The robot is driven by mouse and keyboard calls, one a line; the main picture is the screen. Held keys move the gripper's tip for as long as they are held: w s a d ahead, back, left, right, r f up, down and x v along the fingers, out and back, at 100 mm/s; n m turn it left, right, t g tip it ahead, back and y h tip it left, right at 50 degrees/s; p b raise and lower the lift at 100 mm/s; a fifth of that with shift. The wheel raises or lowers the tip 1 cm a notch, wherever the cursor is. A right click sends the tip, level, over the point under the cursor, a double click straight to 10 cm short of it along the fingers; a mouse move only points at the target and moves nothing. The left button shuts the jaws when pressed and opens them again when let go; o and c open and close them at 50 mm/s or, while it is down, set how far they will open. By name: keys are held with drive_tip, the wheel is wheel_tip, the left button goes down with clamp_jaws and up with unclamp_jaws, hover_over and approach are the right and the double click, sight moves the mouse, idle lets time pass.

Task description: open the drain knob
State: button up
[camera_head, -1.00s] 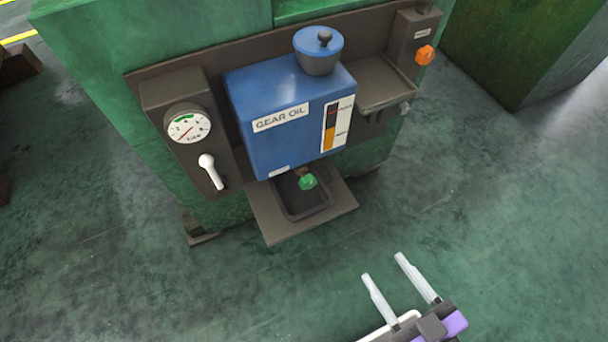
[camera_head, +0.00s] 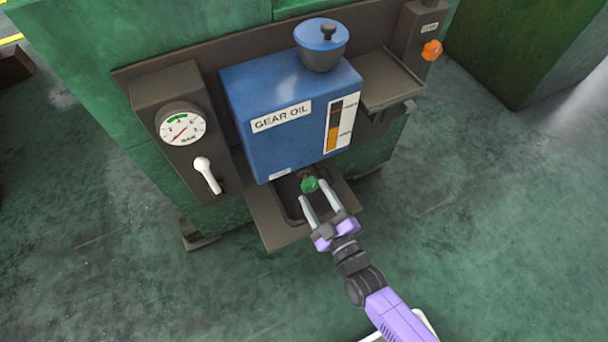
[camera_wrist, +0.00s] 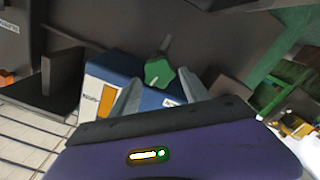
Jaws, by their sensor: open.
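The drain knob (camera_head: 310,184) is small and green, at the bottom front of the blue gear oil tank (camera_head: 280,115). In the wrist view the green knob (camera_wrist: 158,72) shows just beyond and between my two fingers, with a thin stem behind it. My gripper (camera_head: 318,190) is open, its pale fingers pointing at the knob, one on each side in the head view. I cannot tell whether either finger touches the knob. The fingers also show in the wrist view (camera_wrist: 158,97), spread apart with nothing between them that looks held.
A dark drip tray (camera_head: 268,222) lies below the knob. A pressure gauge (camera_head: 182,127) and a white lever (camera_head: 207,175) are to the left. An orange knob (camera_head: 431,50) and a small shelf (camera_head: 385,82) are to the right. The floor in front is clear.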

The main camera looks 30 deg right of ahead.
sight(304, 176)
drive_tip(key=w, duration=0.7)
drive_tip(key=c, duration=1.1)
